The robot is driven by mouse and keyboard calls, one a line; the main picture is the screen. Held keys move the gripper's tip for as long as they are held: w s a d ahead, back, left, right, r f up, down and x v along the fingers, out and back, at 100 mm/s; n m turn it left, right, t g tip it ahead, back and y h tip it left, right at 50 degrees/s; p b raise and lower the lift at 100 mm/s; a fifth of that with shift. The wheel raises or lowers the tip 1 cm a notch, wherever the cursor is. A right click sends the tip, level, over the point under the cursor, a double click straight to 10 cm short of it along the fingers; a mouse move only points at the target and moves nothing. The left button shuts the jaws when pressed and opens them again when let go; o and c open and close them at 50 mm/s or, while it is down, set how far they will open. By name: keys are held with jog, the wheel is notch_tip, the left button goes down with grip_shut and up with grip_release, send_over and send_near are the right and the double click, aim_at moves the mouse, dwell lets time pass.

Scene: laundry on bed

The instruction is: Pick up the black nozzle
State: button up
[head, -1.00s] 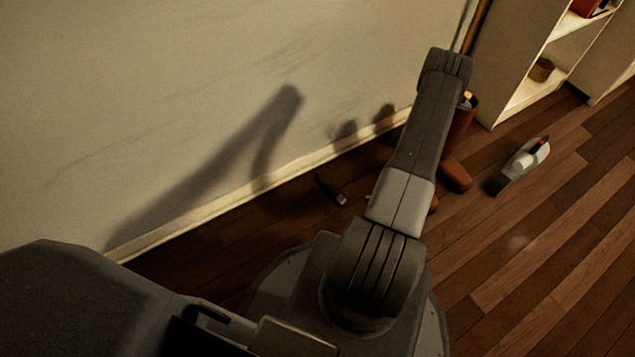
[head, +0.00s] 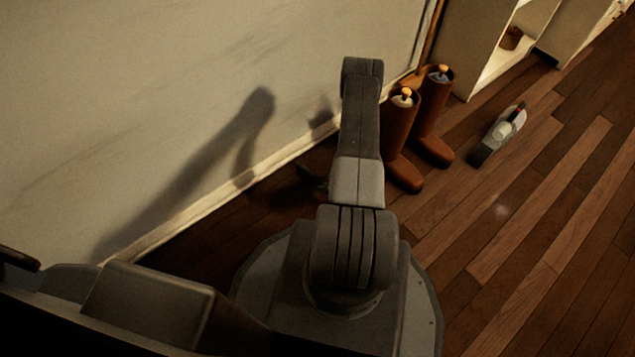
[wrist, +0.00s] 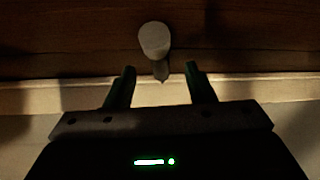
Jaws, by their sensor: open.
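In the wrist view a small nozzle-like piece (wrist: 154,40) lies against the dark wood floor. It has a wide, rounded, greyish end and a narrower end pointing down toward the gap between my fingers. Its colour looks grey in this light. My gripper (wrist: 160,72) is open and empty, its two fingers on either side of the narrow end's line. I cannot tell the height between them. In the head view a dark shape (head: 313,179) shows by the wall's foot, partly behind my arm; I cannot tell whether it is the nozzle or my gripper.
The wall with its pale baseboard (head: 200,213) runs close to my arm; it also shows in the wrist view. Two brown boots (head: 432,130) stand just right of my arm. A handheld vacuum (head: 498,135) lies farther right. White shelves (head: 490,60) stand behind. Floor at right is clear.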

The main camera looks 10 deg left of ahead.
aim_at(319, 181)
jog(key=b+x, duration=0.1)
jog(key=x, duration=0.1)
jog(key=b+x, duration=0.1)
jog(key=x, duration=0.2)
jog(key=shift+w+a+r+b, duration=0.1)
jog(key=shift+w+r+b, duration=0.05)
jog(key=shift+w+b, duration=0.15)
jog(key=shift+s, duration=0.1)
jog(key=shift+c, duration=0.4)
grip_shut()
